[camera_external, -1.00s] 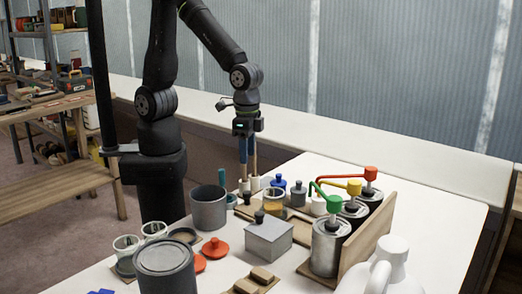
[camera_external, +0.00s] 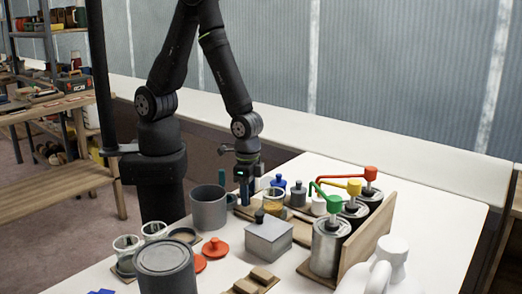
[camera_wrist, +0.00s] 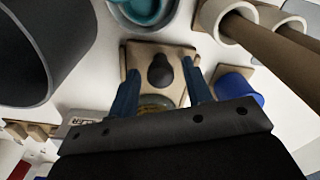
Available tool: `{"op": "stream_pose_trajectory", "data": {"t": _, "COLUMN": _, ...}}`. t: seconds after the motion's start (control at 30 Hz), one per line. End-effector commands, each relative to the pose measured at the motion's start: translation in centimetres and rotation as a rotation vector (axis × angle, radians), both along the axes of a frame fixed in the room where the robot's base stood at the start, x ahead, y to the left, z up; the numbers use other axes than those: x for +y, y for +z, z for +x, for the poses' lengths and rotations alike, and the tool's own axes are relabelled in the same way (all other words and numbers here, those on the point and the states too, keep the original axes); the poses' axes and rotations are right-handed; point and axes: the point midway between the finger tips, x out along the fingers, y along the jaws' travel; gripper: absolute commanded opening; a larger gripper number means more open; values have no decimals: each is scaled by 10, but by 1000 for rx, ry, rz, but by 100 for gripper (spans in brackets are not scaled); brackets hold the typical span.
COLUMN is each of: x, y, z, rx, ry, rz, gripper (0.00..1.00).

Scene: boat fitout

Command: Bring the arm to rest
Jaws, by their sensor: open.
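My gripper (camera_external: 246,190) hangs low over the far side of the white table, just right of the grey mug (camera_external: 208,208). In the wrist view its two blue fingers (camera_wrist: 162,85) are apart, with nothing clasped between them. Ahead of and between them a black knob (camera_wrist: 160,72) shows on a tan wooden board (camera_wrist: 138,57). Whether the fingers touch anything below is hidden by the gripper body.
The mug wall (camera_wrist: 45,45) is close on the left in the wrist view. White cups with brown sticks (camera_wrist: 262,38) and a blue item (camera_wrist: 240,88) crowd the right. A grey box (camera_external: 268,238) and colored-handled canisters (camera_external: 330,240) stand nearer.

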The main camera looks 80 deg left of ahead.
Motion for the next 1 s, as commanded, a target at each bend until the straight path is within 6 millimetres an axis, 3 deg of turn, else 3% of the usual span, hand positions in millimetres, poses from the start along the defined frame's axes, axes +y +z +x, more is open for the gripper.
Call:
{"op": "stream_pose_trajectory", "data": {"t": 0.57, "x": 0, "y": -4, "z": 0, "rx": -1, "ry": 0, "rz": 0, "gripper": 45}}
{"op": "stream_pose_trajectory", "data": {"t": 0.77, "x": -1, "y": 13, "z": 1, "rx": -3, "ry": 0, "rz": -2, "gripper": 45}}
{"op": "stream_pose_trajectory", "data": {"t": 1.0, "x": -1, "y": 46, "z": 1, "rx": -3, "ry": 0, "rz": -2, "gripper": 45}}
